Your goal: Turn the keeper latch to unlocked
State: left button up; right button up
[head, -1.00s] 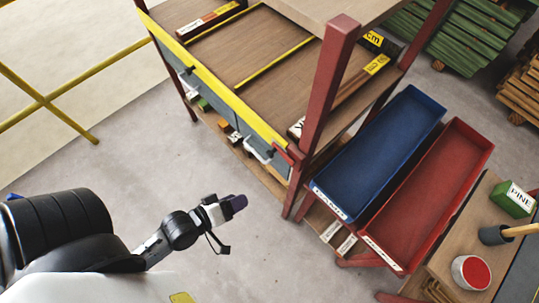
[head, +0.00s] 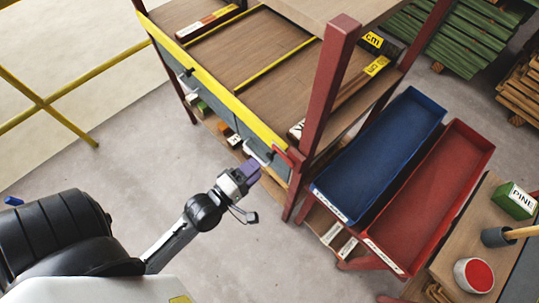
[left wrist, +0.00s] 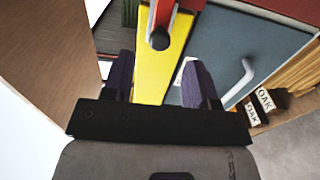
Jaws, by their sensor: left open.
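The keeper latch appears to be the red piece (head: 284,157) at the near end of the yellow rail, by the red corner post. In the left wrist view a red bar (left wrist: 163,16) lies across the yellow rail (left wrist: 150,75), with a dark round spot below it. My left gripper (head: 248,168) is open and empty, just in front of the drawer fronts and to the left of the red piece. In the left wrist view its purple fingers (left wrist: 160,80) stand apart, with the yellow rail showing between them and the red bar beyond. No contact is visible. My right gripper is not in view.
A white drawer handle (left wrist: 238,82) stands close beside the right finger. The red corner post (head: 328,90) rises close by. A blue bin (head: 385,150) and a red bin (head: 432,190) are to the right. Open floor (head: 270,250) lies below.

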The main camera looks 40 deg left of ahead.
aim_at(268, 158)
pick_arm(q)
jog(key=shift+w+b, duration=0.3)
jog(key=shift+w, duration=2.85)
grip_shut()
